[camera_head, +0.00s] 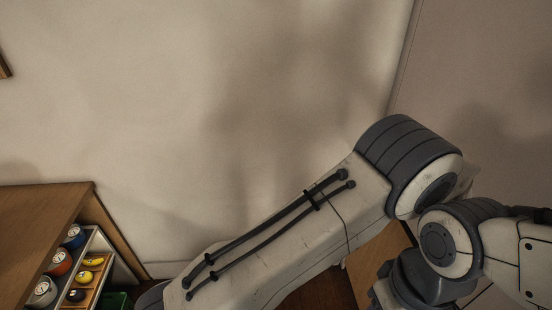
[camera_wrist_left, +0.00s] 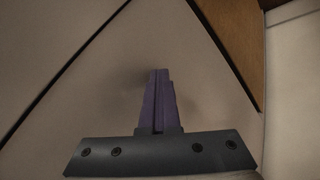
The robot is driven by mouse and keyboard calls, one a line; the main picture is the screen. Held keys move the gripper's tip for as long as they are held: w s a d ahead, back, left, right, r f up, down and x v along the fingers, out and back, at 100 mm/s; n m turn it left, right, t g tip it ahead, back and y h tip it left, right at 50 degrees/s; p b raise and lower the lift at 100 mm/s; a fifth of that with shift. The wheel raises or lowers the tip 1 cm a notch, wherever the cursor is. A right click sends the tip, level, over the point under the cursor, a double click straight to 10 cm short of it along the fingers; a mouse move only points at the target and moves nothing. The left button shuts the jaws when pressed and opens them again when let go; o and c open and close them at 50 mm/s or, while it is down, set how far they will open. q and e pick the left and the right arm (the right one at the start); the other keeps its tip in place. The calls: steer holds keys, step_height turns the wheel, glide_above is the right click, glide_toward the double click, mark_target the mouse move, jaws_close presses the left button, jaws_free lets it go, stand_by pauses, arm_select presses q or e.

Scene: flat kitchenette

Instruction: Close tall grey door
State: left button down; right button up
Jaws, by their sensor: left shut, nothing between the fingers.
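In the left wrist view, a flat grey panel (camera_wrist_left: 200,85) fills the middle, bordered by dark gaps on both sides. It looks like the tall grey door, but its handle and full outline are out of frame. My left gripper (camera_wrist_left: 160,73) has its purple fingers together, with nothing between them. The fingertips point at the panel, with a faint shadow beside them; I cannot tell whether they touch it. In the head view my left arm crosses the lower middle and right, its gripper is out of sight, and the door cannot be made out clearly. My right gripper is not in view.
A wooden cabinet (camera_head: 45,215) stands at the lower left in the head view, with an open drawer (camera_head: 97,245) holding cans and yellow items. A bare wall (camera_head: 200,110) lies behind. In the left wrist view, a brown wooden surface (camera_wrist_left: 238,40) borders the panel.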

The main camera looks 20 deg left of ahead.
arm_select(q)
steer(key=b+v, duration=0.2)
steer(key=v, duration=0.9)
steer(key=s+a+f+n+y, duration=0.1)
steer(key=s+a+y, duration=0.15)
steer(key=a, duration=1.35)
steer(key=s+a+f+y, duration=0.1)
steer(key=s+a+y, duration=0.15)
steer(key=a, duration=1.35)
steer(key=s+a+f+g, duration=0.1)
steer(key=s+a+g, duration=0.1)
steer(key=s+a, duration=0.5)
steer(key=s+d+f+m+g+b, duration=0.2)
steer(key=s+d+m+b, duration=0.5)
steer(key=s+d, duration=0.6)
steer(key=shift+s+f+g+b, duration=0.3)
steer(key=shift+s+b, duration=0.1)
steer(key=shift+s, duration=0.4)
